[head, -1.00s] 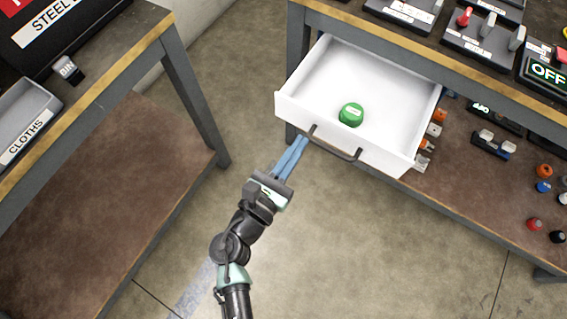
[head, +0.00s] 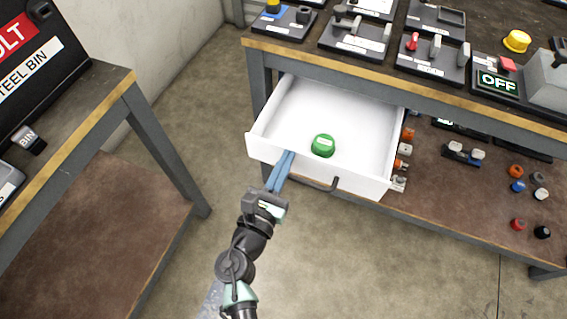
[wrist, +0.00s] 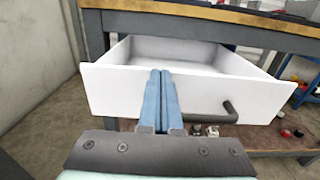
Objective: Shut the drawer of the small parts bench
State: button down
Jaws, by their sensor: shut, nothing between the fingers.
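The white drawer (head: 357,184) of the small parts bench (head: 262,82) stands open, pulled out toward me. A green round item (head: 323,145) lies inside it. Its dark bar handle (head: 318,187) is on the front panel. My gripper (head: 286,156) is shut and empty, its blue fingers together. In the head view the fingertips overlap the drawer front, left of the handle. In the wrist view the fingers (wrist: 161,80) cover part of the front panel (wrist: 205,97), with the handle (wrist: 214,116) to their right. I cannot tell whether they touch the panel.
Another bench (head: 125,88) with a dark steel bin (head: 45,50) stands on the left. Switches and labelled fixtures sit on the parts bench top. Several small parts lie on its lower shelf (head: 450,190). The floor (head: 330,260) in front is clear.

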jog(key=b+x, duration=0.4)
jog(key=x, duration=1.2)
jog(key=shift+w+d, duration=0.1)
jog(key=shift+w, duration=0.15)
